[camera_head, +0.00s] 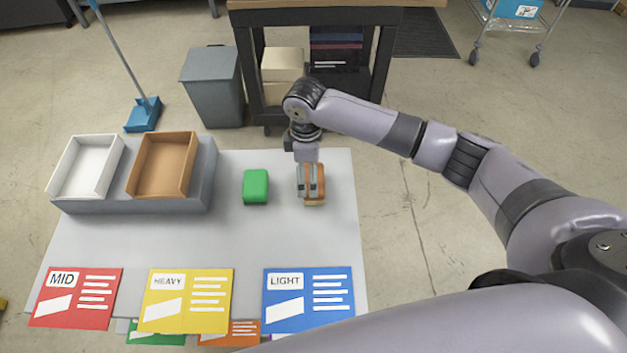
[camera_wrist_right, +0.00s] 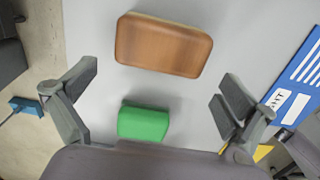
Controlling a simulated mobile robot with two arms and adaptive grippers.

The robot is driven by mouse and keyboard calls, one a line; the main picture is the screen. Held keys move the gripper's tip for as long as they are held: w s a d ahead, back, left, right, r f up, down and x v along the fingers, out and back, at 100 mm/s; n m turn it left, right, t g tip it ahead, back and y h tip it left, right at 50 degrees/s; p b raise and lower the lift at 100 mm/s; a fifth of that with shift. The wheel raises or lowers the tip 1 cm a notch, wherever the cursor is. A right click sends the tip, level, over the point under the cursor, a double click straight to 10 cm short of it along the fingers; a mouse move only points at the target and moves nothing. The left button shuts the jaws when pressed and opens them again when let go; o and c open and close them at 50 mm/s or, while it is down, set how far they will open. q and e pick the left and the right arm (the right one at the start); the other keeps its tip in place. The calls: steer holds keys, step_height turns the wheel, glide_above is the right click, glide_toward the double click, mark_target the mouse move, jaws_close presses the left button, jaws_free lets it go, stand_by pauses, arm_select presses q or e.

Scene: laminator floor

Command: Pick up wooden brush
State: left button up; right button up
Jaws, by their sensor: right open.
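The wooden brush (camera_head: 315,190) lies on the grey table (camera_head: 230,240), right of a green block (camera_head: 256,187). In the right wrist view the brush (camera_wrist_right: 163,45) shows its brown wooden back, beyond the fingertips, and the green block (camera_wrist_right: 143,123) lies nearer, between the fingers. My right gripper (camera_head: 308,185) is above the brush in the head view and hides part of it. In the right wrist view this gripper (camera_wrist_right: 155,90) has its fingers wide apart with nothing between them in its grasp. My left gripper is not in view.
A white tray (camera_head: 118,160) and a brown tray (camera_head: 190,170) stand on a grey riser at the table's left. Red (camera_head: 75,297), yellow (camera_head: 187,301) and blue (camera_head: 308,299) cards lie along the front edge. The table's middle is clear.

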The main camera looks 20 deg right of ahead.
steer(key=shift+s+d+f, duration=0.15)
steer(key=shift+d+f, duration=0.1)
steer(key=shift+f, duration=0.1)
steer(key=f, duration=0.1)
steer(key=d+f+p, duration=0.1)
steer(key=f, duration=0.1)
steer(key=shift+s+f+p, duration=0.1)
steer(key=shift+f+p, duration=0.2)
steer(key=shift+f, duration=0.4)
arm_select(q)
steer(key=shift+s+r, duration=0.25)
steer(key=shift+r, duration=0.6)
arm_select(e)
steer(key=c, duration=1.5)
steer(key=shift+r, duration=0.15)
steer(key=shift+c, duration=0.2)
